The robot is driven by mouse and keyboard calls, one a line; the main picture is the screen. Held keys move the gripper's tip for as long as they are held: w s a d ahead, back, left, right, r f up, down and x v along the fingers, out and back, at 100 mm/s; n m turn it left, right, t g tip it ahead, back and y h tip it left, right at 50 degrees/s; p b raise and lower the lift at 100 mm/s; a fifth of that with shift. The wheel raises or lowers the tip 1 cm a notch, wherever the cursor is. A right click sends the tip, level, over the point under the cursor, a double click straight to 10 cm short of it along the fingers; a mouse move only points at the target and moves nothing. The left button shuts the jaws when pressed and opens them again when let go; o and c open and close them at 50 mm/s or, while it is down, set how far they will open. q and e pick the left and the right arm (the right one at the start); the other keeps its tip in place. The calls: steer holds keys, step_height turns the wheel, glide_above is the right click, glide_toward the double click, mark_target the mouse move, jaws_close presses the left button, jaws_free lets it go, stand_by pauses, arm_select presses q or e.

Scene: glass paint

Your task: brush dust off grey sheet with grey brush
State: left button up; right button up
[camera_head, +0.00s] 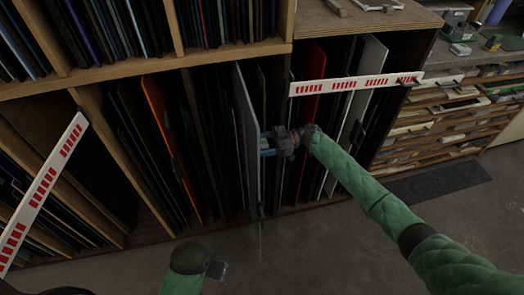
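A tall, thin grey sheet (244,115) stands upright and sticks out of the rack near the middle of the view. My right gripper (264,143) is at the right side of this sheet, at about mid-height, with its bluish fingers pointing left towards it. The fingertips reach the sheet's edge or face. I cannot tell whether they grip anything. No grey brush can be made out. Of my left arm, only a green section with a dark joint shows at the bottom; its gripper fingers are not visible. Dust on the sheet cannot be made out.
Wooden racks hold many upright sheets, including an orange one (160,115) and a red one (313,80). White bars with red marks cross the racks at left (42,195) and right (350,84). A drawer cabinet (450,125) stands at right. The floor in front is clear.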

steer(key=shift+w+a, duration=0.15)
steer(key=shift+w, duration=0.1)
steer(key=shift+s+d+r+p, duration=0.15)
steer(key=shift+s+d+p, duration=0.2)
steer(key=shift+s+p, duration=0.45)
steer(key=s+d+p, duration=0.3)
steer(key=s+p, duration=0.3)
steer(key=s, duration=0.3)
steer(key=shift+s, duration=0.4)
steer(key=shift+d, duration=0.1)
steer(key=v, duration=0.6)
stand_by(0.7)
